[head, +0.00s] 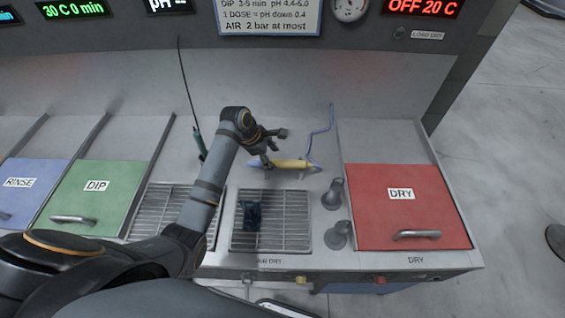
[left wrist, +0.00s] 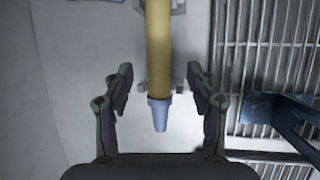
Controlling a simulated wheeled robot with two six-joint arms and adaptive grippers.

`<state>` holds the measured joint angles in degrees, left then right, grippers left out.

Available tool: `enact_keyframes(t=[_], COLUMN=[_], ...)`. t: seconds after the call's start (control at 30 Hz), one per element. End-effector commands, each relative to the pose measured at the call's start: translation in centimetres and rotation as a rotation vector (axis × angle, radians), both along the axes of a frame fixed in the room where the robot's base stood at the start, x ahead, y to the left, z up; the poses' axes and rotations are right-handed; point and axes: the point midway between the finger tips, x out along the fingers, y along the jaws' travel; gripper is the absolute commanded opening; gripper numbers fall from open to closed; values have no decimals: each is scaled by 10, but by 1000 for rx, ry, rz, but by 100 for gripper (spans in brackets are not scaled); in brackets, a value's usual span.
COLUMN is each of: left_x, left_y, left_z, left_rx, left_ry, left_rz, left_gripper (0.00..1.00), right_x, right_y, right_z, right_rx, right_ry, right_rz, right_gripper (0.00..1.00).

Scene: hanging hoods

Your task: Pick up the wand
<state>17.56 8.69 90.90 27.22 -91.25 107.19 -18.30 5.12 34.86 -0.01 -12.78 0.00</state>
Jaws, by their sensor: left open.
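The wand (head: 291,164) has a yellow body with a grey-blue tip and a blue hose at its far end. It lies on the grey worktop, behind the right-hand grate. My left gripper (head: 275,147) is open at the wand's left part in the head view. In the left wrist view, the wand (left wrist: 159,52) runs down the middle between the two open fingers, its tip pointing toward the palm. Neither finger clearly touches it. How high the fingers are above the worktop is hard to tell.
A dark blue item (head: 251,215) lies on the right-hand grate (head: 285,222). Two grey knobbed pieces (head: 338,235) stand between that grate and the red DRY lid (head: 405,212). A dark green probe (head: 199,143) on a black cable is left of my arm. The green DIP lid (head: 95,190) is farther left.

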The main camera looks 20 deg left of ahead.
Motion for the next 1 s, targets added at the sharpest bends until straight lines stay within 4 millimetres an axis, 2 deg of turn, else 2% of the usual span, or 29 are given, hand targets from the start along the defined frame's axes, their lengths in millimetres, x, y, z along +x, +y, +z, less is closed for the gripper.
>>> enact_keyframes(t=[0.2,0.27,0.43,0.57,0.7,1.0], left_x=[4,8,16,17,17,17], left_y=[-6,-11,-19,-21,-20,-20], left_z=[-8,-17,-42,-47,-47,-47], left_rx=[-3,-3,-2,0,0,0], left_ry=[3,4,2,0,0,0], left_rz=[0,0,0,-1,-1,0], left_gripper=[58,58,58,58,58,17], right_x=[37,40,30,19,17,20], right_y=[6,9,14,13,11,7], right_z=[9,13,15,14,13,14], right_rx=[8,11,17,16,14,8], right_ry=[-57,-61,-46,-28,-25,-30], right_rz=[0,-1,-4,-5,-4,-1], right_gripper=[53,53,53,53,53,53])
